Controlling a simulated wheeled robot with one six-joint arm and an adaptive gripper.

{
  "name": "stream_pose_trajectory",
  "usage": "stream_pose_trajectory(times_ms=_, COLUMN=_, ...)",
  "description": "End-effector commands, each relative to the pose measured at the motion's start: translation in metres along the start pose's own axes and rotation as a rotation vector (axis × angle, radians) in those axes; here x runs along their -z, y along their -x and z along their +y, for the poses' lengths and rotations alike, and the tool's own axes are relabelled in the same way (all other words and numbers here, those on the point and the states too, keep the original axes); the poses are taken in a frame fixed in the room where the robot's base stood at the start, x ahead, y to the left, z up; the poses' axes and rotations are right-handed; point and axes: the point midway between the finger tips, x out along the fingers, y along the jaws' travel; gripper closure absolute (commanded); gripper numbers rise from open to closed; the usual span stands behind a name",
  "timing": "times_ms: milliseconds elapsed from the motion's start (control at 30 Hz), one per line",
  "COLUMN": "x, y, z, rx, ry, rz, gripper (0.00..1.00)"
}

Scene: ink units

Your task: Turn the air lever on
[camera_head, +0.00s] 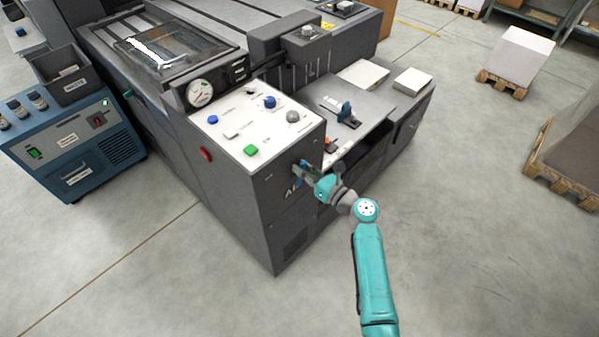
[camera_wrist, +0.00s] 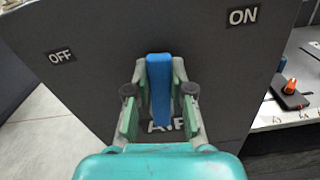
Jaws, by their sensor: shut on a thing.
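The air lever (camera_wrist: 159,85) is a blue bar on the dark side panel (camera_wrist: 95,75) of the machine. In the wrist view it stands nearly upright, between the OFF label (camera_wrist: 61,56) at left and the ON label (camera_wrist: 243,16) at right. A label below it, partly hidden, appears to read AIR (camera_wrist: 165,126). My gripper (camera_wrist: 159,100) is shut on the lever, one finger on each side. In the head view my gripper (camera_head: 308,171) is at the front face of the console, where it hides most of the lever.
A side table (camera_head: 375,105) with paper stacks lies to the right of the console. A blue unit (camera_head: 75,150) stands at left. Floor in front is clear.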

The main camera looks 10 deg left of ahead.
Motion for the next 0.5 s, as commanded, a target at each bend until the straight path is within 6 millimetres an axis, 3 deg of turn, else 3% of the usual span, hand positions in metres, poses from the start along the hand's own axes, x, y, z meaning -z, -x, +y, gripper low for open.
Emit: stream_pose_trajectory(times_ms=500, x=0.006, y=0.000, z=-0.027, rx=0.001, ry=-0.442, rz=0.001, gripper=1.00)
